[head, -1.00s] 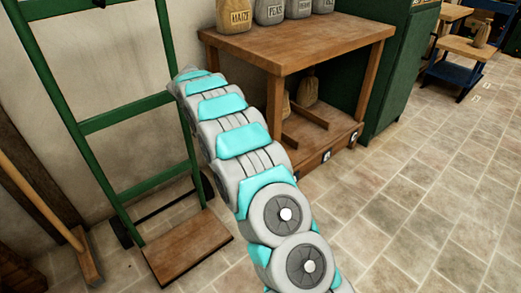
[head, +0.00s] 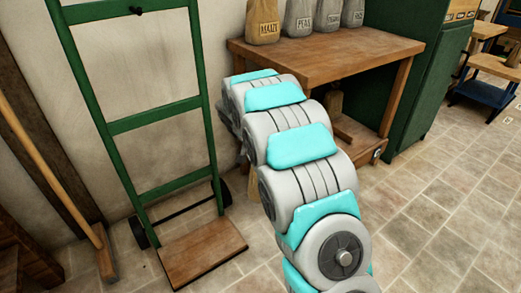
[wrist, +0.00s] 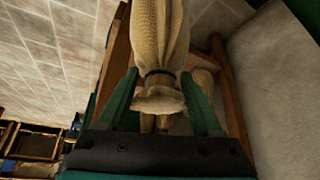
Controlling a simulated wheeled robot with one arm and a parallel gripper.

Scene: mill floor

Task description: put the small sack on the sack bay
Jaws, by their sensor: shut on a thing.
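In the wrist view a tan cloth sack (wrist: 160,38) is tied at the neck with a dark band, its flared mouth toward my gripper (wrist: 160,76). The two green fingers stand on either side of the neck, shut on it. In the head view my arm hides the gripper and most of what it holds; a small tan patch shows beside the arm near the hand truck. Another sack (head: 334,101) stands on the lower shelf (head: 364,149) of the wooden bench, partly hidden; it seems to show behind in the wrist view. I cannot tell which place is the sack bay.
The bench top (head: 330,55) bears several labelled sacks, including MAIZE (head: 262,24). A green hand truck (head: 155,122) stands at left, a broom (head: 50,170) beside it. A green cabinet (head: 425,75) stands right of the bench. The tiled floor (head: 450,220) at right is clear.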

